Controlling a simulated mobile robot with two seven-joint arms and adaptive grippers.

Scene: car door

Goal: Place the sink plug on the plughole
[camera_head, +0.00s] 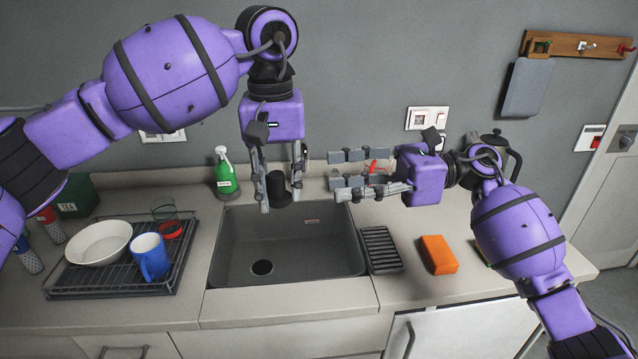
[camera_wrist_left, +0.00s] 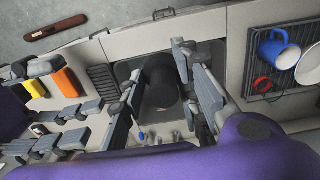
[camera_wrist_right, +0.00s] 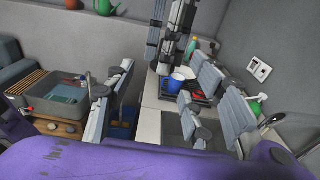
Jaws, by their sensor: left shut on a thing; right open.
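My left gripper (camera_head: 280,200) points down above the back of the grey sink (camera_head: 325,258). It is shut on a dark cylindrical thing, which I take for the sink plug (camera_head: 277,186). The plug also shows between the fingers in the left wrist view (camera_wrist_left: 160,82). The plughole (camera_head: 262,267) is a dark round hole in the front left of the sink floor, with the plug up and behind it. My right gripper (camera_head: 336,176) is open and empty, its fingers pointing left near the back right of the sink. Its fingers also show apart in the right wrist view (camera_wrist_right: 160,105).
A drying rack (camera_head: 120,283) with a white bowl (camera_head: 98,243) and blue mug (camera_head: 150,257) stands left of the sink. A green spray bottle (camera_head: 225,175) stands behind it. An orange sponge (camera_head: 438,254) lies on the right counter. The sink's front is free.

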